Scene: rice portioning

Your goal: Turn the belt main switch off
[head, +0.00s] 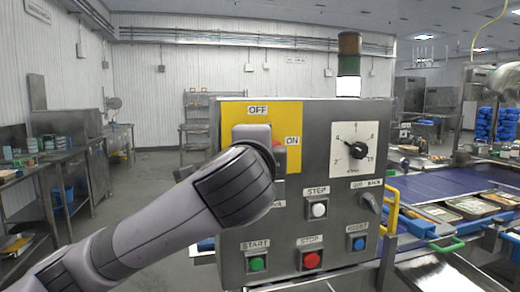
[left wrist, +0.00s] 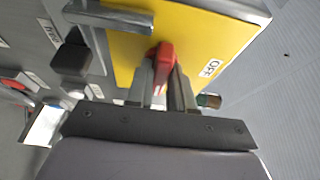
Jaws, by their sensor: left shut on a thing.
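The belt main switch is a red handle (left wrist: 164,56) on a yellow plate (head: 240,112) of the grey control box. The plate carries an OFF label (head: 258,110) at the top and an ON label (head: 292,141) at the right. In the head view my left arm covers most of the switch; a bit of red shows just left of ON. In the left wrist view my left gripper (left wrist: 163,82) is shut on the red handle, one finger on each side. The handle's exact angle is hard to tell. My right gripper is not in view.
The box also bears a dial (head: 355,149), a green START button (head: 257,263), a red STOP button (head: 311,260) and other buttons close below the switch. A conveyor belt (head: 440,180) with trays lies at the right. The floor (head: 150,185) behind is clear.

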